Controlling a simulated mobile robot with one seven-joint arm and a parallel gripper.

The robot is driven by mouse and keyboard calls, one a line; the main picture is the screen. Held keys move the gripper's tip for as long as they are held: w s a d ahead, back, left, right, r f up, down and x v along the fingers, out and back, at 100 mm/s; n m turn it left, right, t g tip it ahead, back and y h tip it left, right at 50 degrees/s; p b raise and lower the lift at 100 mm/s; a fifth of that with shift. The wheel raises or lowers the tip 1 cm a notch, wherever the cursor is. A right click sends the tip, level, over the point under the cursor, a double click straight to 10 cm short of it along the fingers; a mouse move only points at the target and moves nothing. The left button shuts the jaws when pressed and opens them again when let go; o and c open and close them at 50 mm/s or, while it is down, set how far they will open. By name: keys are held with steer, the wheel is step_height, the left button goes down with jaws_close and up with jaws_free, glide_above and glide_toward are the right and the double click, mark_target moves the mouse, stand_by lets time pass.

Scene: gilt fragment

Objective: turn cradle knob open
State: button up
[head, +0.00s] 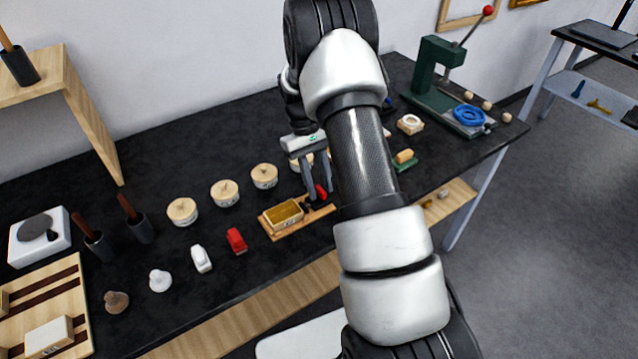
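The cradle is a low wooden base (270,233) on the dark bench, with a gold-topped block (284,213) in a pale frame on it. A red knob (321,191) with a dark mount is at the right end of the cradle. My gripper (321,194) points down at this end. Its two fingers are apart, with the red knob showing between or just behind the tips. I cannot tell whether either finger touches the knob. My arm hides the bench just right of the cradle.
Several round lidded wooden pots (225,193) stand left of my gripper. A red item (237,241) and a white item (201,259) are left of the cradle. A green press (432,75) stands at the bench's far right. The bench's front edge runs close below the cradle.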

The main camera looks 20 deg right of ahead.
steer(key=v, duration=1.7)
steer(key=shift+r+p, duration=0.2)
steer(key=shift+p, duration=0.1)
